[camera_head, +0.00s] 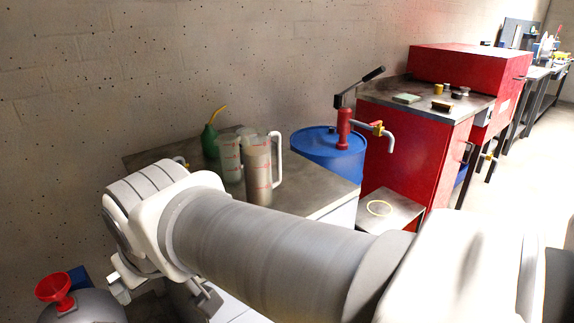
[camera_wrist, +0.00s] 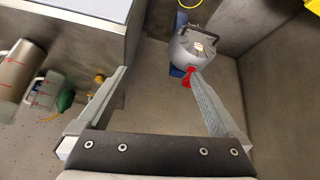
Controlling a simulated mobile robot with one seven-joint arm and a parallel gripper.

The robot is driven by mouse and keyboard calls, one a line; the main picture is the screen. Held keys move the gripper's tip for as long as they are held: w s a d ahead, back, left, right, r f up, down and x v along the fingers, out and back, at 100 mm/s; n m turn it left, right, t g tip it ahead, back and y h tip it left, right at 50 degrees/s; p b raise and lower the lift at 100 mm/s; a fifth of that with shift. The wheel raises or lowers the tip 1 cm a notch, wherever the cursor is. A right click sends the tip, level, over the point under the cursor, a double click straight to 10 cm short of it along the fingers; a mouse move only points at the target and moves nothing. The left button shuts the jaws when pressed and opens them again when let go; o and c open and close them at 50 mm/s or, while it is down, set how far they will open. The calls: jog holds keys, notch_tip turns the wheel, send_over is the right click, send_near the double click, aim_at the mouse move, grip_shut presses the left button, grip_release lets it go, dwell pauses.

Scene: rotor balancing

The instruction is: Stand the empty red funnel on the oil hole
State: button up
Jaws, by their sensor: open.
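The red funnel (camera_head: 54,288) shows at the lower left of the head view, wide mouth up, at the top of a grey rounded body (camera_head: 95,307). In the wrist view the funnel (camera_wrist: 187,78) is a small red shape at the near edge of the grey body (camera_wrist: 183,48), close beside the right fingertip in the picture. A pale spot shows on top of that body; I cannot tell whether it is the oil hole. My gripper (camera_wrist: 160,73) is open and empty, pointing down, with the funnel farther off beyond its fingers. The funnel's lower end is unclear.
A bench (camera_head: 330,203) bears measuring jugs (camera_head: 258,165) and a green oil can (camera_head: 210,140). A blue drum (camera_head: 325,146) with a red hand pump and a red cabinet (camera_head: 415,150) stand to the right. In the wrist view, bare floor (camera_wrist: 150,100) lies between my fingers.

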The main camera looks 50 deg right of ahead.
jog(key=shift+g+y, duration=0.3)
jog(key=shift+g, duration=0.3)
jog(key=s, duration=0.2)
jog(key=s+a, duration=0.1)
jog(key=s, duration=0.1)
jog(key=shift+s+f, duration=0.1)
jog(key=shift+f, duration=0.25)
notch_tip(320, 180, up, 18)
jog(key=p, duration=1.8)
